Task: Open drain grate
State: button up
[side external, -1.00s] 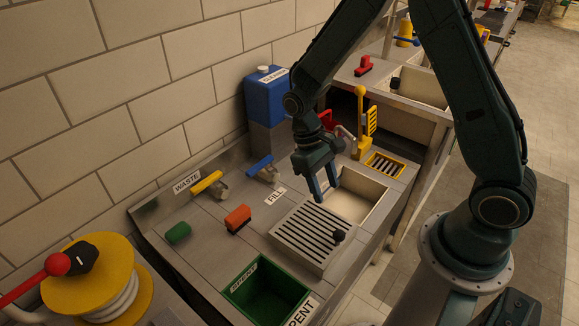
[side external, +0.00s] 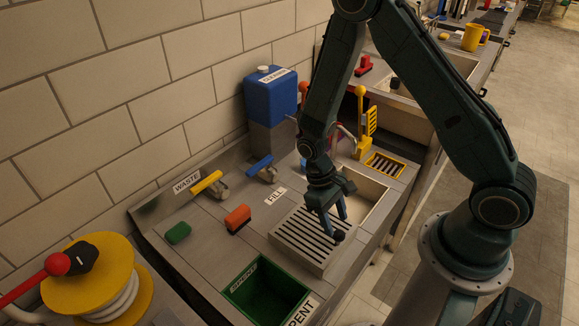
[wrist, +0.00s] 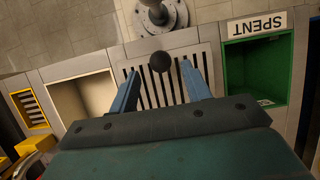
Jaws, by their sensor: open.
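The drain grate (side external: 292,236) is a grey slotted panel set in the bench, lying flat beside the open sink basin (side external: 367,190). Its dark round knob (side external: 338,236) is at its front edge. The knob also shows in the wrist view (wrist: 160,61), between the fingertips and a little beyond them. My gripper (side external: 333,228) is open, pointing down over the grate close to the knob. Whether a finger touches the knob I cannot tell.
The green SPENT bin (side external: 262,290) is left of the grate. An orange block (side external: 238,217), a green block (side external: 178,232), a yellow-handled WASTE valve (side external: 206,183) and a blue-handled FILL valve (side external: 260,165) are behind. A yellow lever (side external: 361,105) stands beyond the basin.

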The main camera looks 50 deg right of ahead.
aim_at(339, 232)
jog(key=shift+x, duration=1.9)
grip_shut()
